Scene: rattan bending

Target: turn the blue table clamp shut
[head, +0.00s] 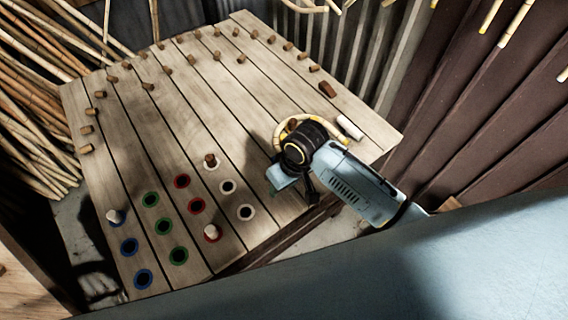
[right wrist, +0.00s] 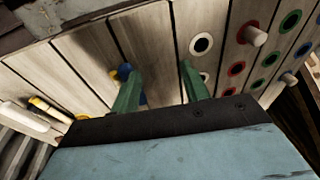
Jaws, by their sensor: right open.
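The blue table clamp (right wrist: 124,72) shows in the right wrist view as a small blue piece on the slatted table, partly covered by the left-hand green finger. In the head view I cannot make it out; my right arm covers that spot. My right gripper (right wrist: 160,70) is open, its two green fingers pointing at the table top with bare wood between the tips. The clamp is at the left-hand finger; I cannot tell whether they touch. In the head view the gripper (head: 283,179) is over the table's near right part. My left gripper is not in view.
The slatted table (head: 240,110) carries several brown pegs along its edges and coloured ringed holes, some with pegs. A curved yellow cane (head: 280,132) and a white cylinder (head: 350,127) lie near my right arm. Cane bundles (head: 35,100) stand at left. Mid-table is clear.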

